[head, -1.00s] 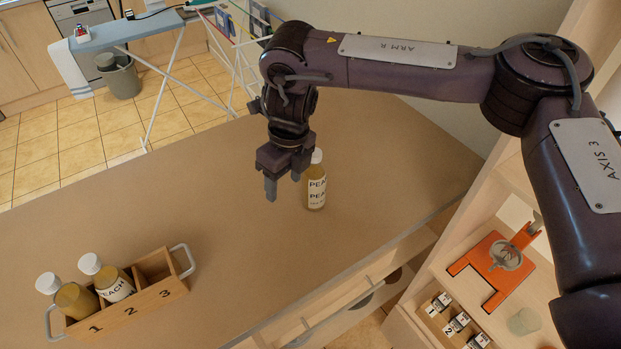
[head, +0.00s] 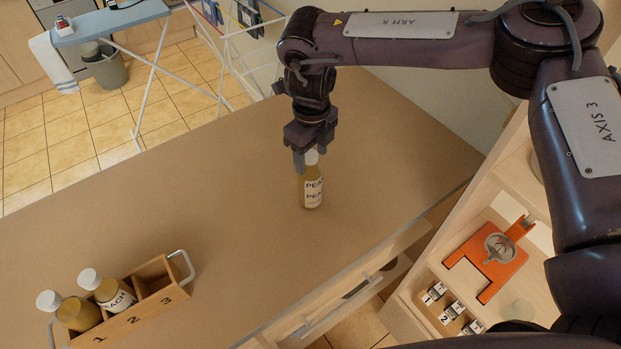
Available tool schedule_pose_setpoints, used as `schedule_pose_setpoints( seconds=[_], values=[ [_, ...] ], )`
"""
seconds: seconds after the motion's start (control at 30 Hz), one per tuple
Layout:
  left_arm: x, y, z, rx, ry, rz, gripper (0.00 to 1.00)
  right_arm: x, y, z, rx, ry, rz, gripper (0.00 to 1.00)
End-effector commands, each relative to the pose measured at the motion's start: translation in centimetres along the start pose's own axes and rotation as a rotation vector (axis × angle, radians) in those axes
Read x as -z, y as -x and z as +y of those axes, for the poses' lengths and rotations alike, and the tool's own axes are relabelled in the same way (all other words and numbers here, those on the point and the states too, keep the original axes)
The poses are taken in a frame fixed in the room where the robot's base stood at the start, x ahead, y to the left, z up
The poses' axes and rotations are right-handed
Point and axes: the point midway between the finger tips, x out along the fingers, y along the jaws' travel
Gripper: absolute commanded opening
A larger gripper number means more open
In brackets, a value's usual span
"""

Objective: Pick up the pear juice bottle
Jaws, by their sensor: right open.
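A bottle (head: 313,194) with a white cap and yellowish contents stands upright on the brown counter. Its label starts with PEA and seems to read PEACH; I see no label that clearly reads PEAR. My right gripper (head: 311,162) is open and points down at this bottle's cap. One finger shows just left of the cap; the other is partly hidden, and I cannot tell whether they touch it. Two similar bottles sit in a wooden crate (head: 133,318): one (head: 78,314) in compartment 1, label hidden, and one (head: 115,295) labelled PEACH in compartment 2. My left gripper is out of view.
Compartment 3 of the crate is empty. The counter (head: 220,200) is clear between crate and standing bottle. At the right, a shelf unit holds an orange stand (head: 490,260) and several small numbered labels. An ironing board (head: 110,22) and drying rack stand beyond the counter.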

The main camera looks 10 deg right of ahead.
Motion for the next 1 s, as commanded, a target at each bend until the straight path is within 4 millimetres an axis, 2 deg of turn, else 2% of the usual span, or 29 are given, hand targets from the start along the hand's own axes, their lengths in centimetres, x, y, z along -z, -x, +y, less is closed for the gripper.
schedule_pose_setpoints(
  seconds=[0.07, 0.17, 0.4, 0.53, 0.83, 1.0],
  values=[
    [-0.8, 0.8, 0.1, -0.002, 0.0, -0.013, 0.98, 0.0, -0.9, 0.1, -0.002, -0.001, 0.003, 0.57],
    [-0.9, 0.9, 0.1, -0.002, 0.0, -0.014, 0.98, 0.0, -1.7, 0.0, -0.001, -0.001, 0.0, 0.57],
    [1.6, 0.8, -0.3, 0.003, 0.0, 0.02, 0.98, -0.1, -2.0, 0.0, 0.0, -0.001, -0.001, 0.57],
    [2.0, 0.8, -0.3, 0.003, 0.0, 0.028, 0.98, -0.1, -2.0, 0.0, 0.0, -0.001, -0.001, 0.4],
    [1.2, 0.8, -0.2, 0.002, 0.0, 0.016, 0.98, -0.1, -1.9, 0.0, 0.0, -0.001, -0.001, 0.0],
    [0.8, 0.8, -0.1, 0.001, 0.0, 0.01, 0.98, -0.1, -1.9, 0.0, 0.0, -0.001, -0.001, 0.0]
  ],
)
